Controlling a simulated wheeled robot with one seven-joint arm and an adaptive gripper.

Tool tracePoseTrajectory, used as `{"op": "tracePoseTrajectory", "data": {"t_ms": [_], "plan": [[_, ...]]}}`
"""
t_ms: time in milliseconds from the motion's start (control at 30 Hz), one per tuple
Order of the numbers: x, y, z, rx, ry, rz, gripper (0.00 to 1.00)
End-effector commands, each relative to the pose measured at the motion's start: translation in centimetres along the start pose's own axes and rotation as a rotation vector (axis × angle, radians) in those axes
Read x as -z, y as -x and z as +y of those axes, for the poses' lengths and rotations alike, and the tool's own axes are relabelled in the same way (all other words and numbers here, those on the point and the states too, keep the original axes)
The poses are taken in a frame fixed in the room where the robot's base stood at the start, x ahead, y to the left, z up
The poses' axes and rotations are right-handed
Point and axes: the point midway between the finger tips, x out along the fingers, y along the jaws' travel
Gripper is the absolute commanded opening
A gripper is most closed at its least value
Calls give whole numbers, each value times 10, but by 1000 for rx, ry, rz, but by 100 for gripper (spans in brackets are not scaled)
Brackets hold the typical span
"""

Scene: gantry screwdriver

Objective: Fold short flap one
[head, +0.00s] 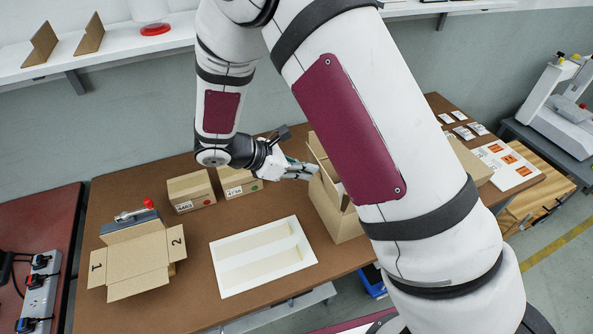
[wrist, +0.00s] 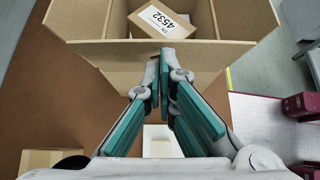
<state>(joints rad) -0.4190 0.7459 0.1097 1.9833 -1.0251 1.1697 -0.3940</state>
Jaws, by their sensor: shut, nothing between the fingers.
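The open cardboard box (head: 138,255) sits at the left of the brown table with its flaps spread. The flap marked 1 (head: 98,268) lies out to the left, and the flap marked 2 (head: 177,243) lies out to the right. My gripper (head: 312,170) is far to the right of this box, at the upper edge of a cardboard divided bin. The wrist view shows my gripper (wrist: 165,60) shut and empty, its teal-padded fingers pointing at the bin's front wall. I cannot tell if the fingertips touch it. The open box is not in the wrist view.
The divided bin (wrist: 135,52) holds a small carton labelled 4532 (wrist: 163,19). Two closed cartons (head: 190,191) (head: 238,181) stand behind a white board with tan strips (head: 230,262). A tape dispenser (head: 136,218) stands behind the open box. My arm hides part of the table's right side.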

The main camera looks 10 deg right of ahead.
Motion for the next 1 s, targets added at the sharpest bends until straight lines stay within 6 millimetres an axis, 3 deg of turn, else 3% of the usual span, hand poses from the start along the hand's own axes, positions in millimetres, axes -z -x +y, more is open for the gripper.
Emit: {"op": "tracePoseTrajectory", "data": {"t_ms": [1000], "plan": [[-16,-6,-1,2,-3,132,0]]}}
